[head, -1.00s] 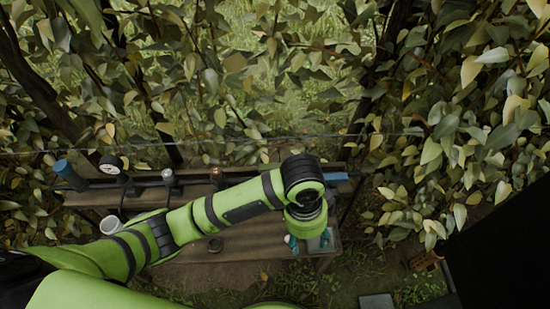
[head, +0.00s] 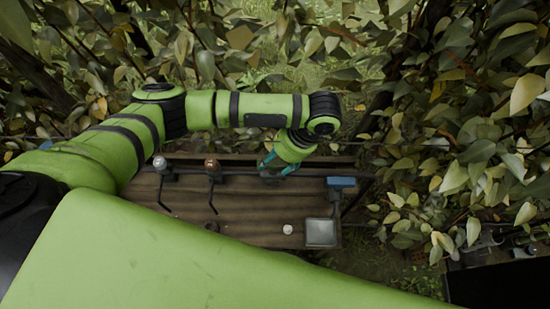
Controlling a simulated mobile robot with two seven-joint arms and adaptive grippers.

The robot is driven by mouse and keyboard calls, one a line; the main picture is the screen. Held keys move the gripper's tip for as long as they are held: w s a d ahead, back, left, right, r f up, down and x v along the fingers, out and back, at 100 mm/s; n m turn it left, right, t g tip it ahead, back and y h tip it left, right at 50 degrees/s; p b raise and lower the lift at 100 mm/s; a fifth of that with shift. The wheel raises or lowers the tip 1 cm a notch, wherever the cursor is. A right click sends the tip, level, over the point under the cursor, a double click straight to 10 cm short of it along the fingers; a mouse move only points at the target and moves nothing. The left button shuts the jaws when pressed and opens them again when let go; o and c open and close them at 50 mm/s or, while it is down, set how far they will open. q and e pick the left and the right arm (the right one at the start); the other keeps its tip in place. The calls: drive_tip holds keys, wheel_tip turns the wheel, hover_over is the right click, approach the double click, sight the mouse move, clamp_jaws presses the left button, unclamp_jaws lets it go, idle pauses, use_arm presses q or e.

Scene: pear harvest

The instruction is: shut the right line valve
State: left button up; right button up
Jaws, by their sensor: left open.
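A dark pipe (head: 240,174) runs along the back of a wooden bench (head: 250,208). A grey-capped valve (head: 160,163) and a copper-capped valve (head: 212,165) sit on it, each with a dark lever reaching toward the front of the bench. My left gripper (head: 277,170), with teal fingers, is open over the pipe, to the right of the copper-capped valve. It covers that stretch of pipe, so I cannot tell whether a valve is between the fingers. My right gripper is not in view.
A blue block (head: 341,182) is at the pipe's right end. A grey square plate (head: 321,232), a small white round thing (head: 288,229) and a dark ring (head: 211,227) lie on the bench. Leafy branches (head: 480,150) crowd the right side and back.

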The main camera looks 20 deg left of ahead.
use_arm(q)
drive_tip(key=shift+a+f, duration=0.2)
drive_tip(key=shift+f, duration=0.25)
drive_tip(key=shift+s+f, duration=0.15)
drive_tip(key=shift+f, duration=0.05)
clamp_jaws()
